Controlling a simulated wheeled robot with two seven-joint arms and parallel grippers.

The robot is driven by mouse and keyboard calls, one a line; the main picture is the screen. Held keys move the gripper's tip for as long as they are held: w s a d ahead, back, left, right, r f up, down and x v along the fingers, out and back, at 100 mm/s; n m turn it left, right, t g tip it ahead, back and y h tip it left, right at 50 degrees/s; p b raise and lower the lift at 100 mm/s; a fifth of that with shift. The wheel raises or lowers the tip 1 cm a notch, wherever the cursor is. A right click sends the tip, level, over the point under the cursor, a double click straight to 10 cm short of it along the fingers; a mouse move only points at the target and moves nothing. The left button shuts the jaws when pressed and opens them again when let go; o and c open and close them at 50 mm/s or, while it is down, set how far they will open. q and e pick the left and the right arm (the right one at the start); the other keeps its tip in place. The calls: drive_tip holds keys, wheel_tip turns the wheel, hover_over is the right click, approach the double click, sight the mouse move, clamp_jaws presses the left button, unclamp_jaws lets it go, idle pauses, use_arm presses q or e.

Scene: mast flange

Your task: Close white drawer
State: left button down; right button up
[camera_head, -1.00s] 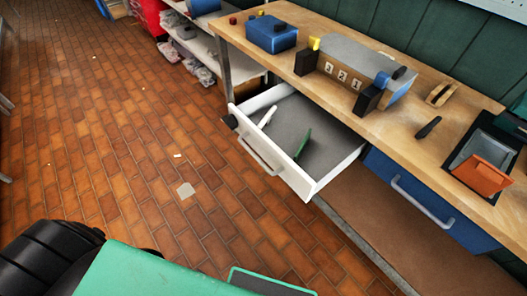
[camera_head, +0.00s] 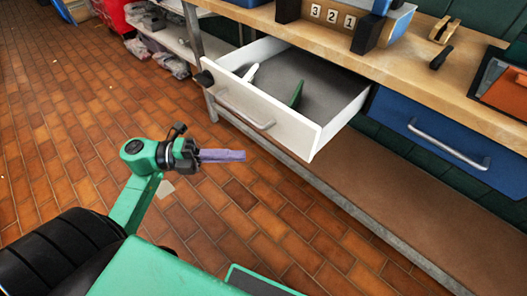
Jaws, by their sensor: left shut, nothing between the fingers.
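My left gripper (camera_head: 242,156) is shut and empty over the brick floor, in front of and below the drawer front in the picture. It appears apart from the drawer. My right gripper is not in view.
A closed blue drawer (camera_head: 440,138) with a metal handle is to the right. The workbench top (camera_head: 400,62) holds a numbered block and tools. A lower shelf (camera_head: 400,190) runs beneath. The tiled floor (camera_head: 70,135) at left is clear.

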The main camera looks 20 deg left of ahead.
use_arm(q)
approach(301, 144)
drive_tip(key=s+d, duration=0.2)
drive_tip(key=d, duration=0.3)
drive_tip(key=w, duration=0.3)
drive_tip(key=shift+w+d+r, duration=0.1)
drive_tip(key=shift+d, duration=0.1)
drive_tip(key=shift+w+d, duration=0.15)
drive_tip(key=shift+w, duration=0.3)
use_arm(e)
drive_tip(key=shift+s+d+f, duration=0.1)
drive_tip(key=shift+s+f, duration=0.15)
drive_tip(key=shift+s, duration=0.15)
use_arm(q)
drive_tip(key=shift+w, duration=0.15)
